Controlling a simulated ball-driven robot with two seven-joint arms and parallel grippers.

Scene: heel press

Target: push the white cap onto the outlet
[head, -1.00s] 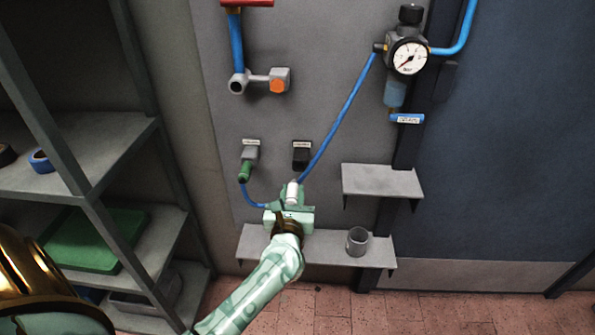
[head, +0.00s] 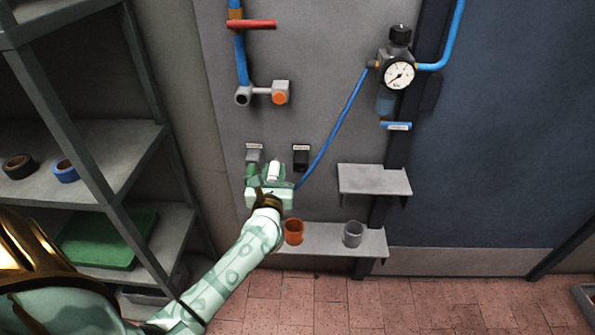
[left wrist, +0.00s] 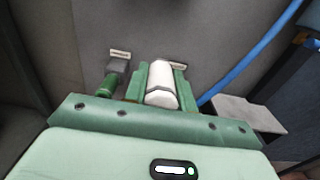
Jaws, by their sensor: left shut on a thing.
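The white cap (head: 273,170) is between the fingers of my left gripper (head: 273,178), upright in front of the grey wall panel. In the left wrist view the cap (left wrist: 161,84) sits between the two green fingers (left wrist: 160,90), which are shut on it. A short pipe fitting (head: 262,92) on the panel above has a dark open end at left and an orange face at right. Lower are a grey fitting (head: 254,152) with a green connector and a black fitting (head: 301,158). I cannot tell which is the outlet. The cap is apart from the upper pipe fitting. My right gripper is out of view.
A blue hose (head: 340,128) runs down to the right of the gripper from a pressure gauge (head: 398,74). A small shelf (head: 374,180) juts out at right. A lower shelf (head: 325,240) carries an orange cup (head: 293,232) and a grey cup (head: 353,233). Shelving stands at left.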

